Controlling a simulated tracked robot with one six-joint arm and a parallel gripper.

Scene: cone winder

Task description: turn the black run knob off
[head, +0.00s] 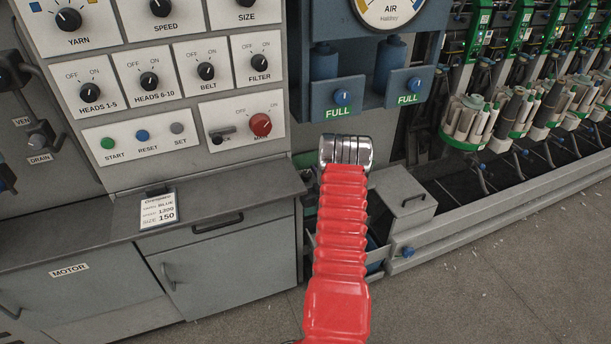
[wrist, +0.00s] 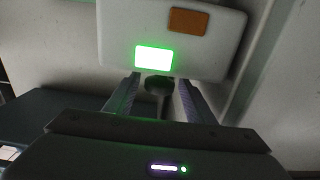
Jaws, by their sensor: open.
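In the wrist view my gripper (wrist: 158,80) is open, with its two fingers pointing at a pale box (wrist: 210,45). A dark round knob (wrist: 158,84) shows between the fingers, just below the box's lit green lamp (wrist: 154,58). It may be the black run knob, but no label is legible. Its pointer direction cannot be made out, nor whether the fingers touch it. An unlit orange lamp (wrist: 189,20) is on the same box. In the head view no knob labelled run is visible, and the gripper's fingers do not show.
The head view shows a control panel with several black knobs, among them the filter knob (head: 258,62), and a red main knob (head: 261,124). A grey counter (head: 230,185) runs below it. Blue air units (head: 324,75) and a row of winding heads (head: 480,115) stand to the right.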

